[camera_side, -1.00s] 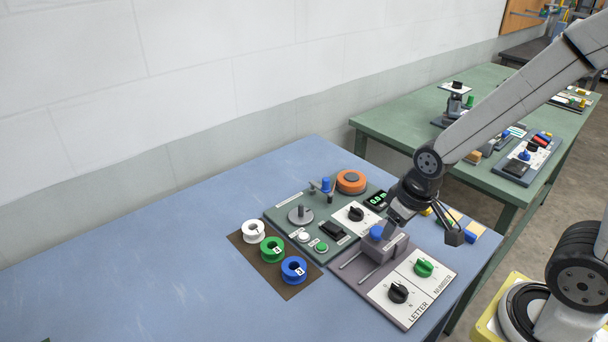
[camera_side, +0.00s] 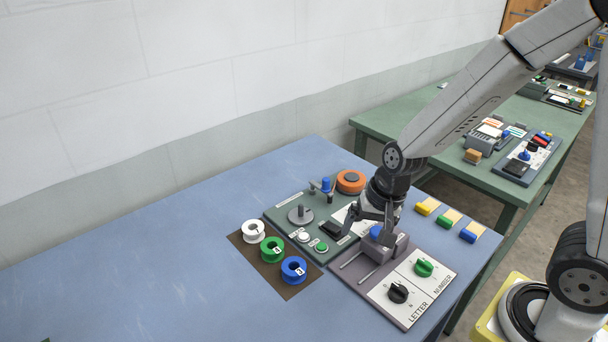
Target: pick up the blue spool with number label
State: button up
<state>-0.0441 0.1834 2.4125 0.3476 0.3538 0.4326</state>
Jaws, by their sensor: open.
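The blue spool (camera_side: 293,270) with a number label on its front sits at the near end of a dark brown mat (camera_side: 243,246). A green labelled spool (camera_side: 271,250) and a white spool (camera_side: 253,231) stand beside it in a row on the same mat. My gripper (camera_side: 368,232) is open and empty.
A panel with letter and number dials (camera_side: 411,287) lies at right. Coloured blocks (camera_side: 447,219) sit at the right edge. The blue table (camera_side: 150,270) is clear at left.

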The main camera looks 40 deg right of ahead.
aim_at(294, 267)
jog(key=shift+w+a+f+m+y, duration=0.45)
jog(key=shift+w+a+f+m, duration=0.7)
jog(key=shift+m, duration=1.65)
jog(key=shift+w+a+f+m+y, duration=0.55)
jog(key=shift+w+a+m, duration=1)
jog(key=shift+m, duration=1.25)
jog(key=shift+w+a+f+m+y, duration=0.3)
jog(key=shift+w+a+f+m, duration=1.05)
jog(key=shift+m, duration=1.45)
jog(key=shift+w+d+r, duration=0.15)
jog(key=shift+w+d, duration=0.1)
jog(key=shift+d, duration=0.05)
jog(key=shift+x, duration=1.2)
jog(key=shift+x, duration=2.6)
jog(key=shift+a, duration=0.1)
jog(key=c, duration=1)
